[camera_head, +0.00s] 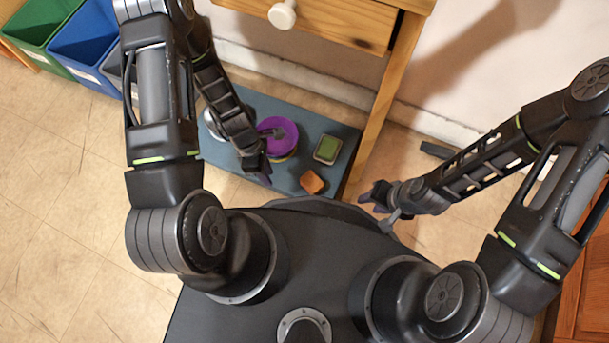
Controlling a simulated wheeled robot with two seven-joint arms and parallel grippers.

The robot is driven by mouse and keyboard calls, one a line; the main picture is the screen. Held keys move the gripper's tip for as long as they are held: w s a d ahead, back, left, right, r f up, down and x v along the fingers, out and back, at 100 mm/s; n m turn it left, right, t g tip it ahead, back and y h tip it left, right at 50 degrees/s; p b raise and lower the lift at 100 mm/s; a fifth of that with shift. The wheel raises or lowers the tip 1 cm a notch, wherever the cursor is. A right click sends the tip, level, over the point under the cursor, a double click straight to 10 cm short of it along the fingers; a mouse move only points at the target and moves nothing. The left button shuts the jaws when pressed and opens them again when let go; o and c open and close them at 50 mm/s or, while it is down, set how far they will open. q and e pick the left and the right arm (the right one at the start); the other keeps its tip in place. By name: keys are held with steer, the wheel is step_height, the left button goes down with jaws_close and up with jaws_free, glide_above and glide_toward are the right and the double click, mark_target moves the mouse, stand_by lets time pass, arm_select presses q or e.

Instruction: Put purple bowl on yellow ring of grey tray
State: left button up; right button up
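The purple bowl (287,126) sits on the right part of the left half of a low blue-grey surface (313,115), which looks like the grey tray. My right gripper (378,202) is open and empty, off to the right of the tray.
A green block-like item (327,149) and an orange one (312,182) lie on the tray's right part. A silver round item (214,124) is partly hidden behind my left arm. A wooden table leg (388,95) stands at the right; green and blue bins (88,40) are upper left.

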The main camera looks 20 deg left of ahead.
arm_select(q)
steer(key=s+d+r+m+t, duration=0.1)
steer(key=d+r+m, duration=0.1)
steer(key=d+m, duration=0.4)
steer(key=s+d+r+m+t, duration=0.1)
steer(key=d+r+m, duration=0.2)
steer(key=m, duration=0.9)
steer(key=d, duration=0.3)
steer(key=shift+m+t+h, duration=0.3)
steer(key=shift+t+h, duration=0.1)
steer(key=shift+s+r, duration=0.1)
steer(key=shift+s, duration=0.05)
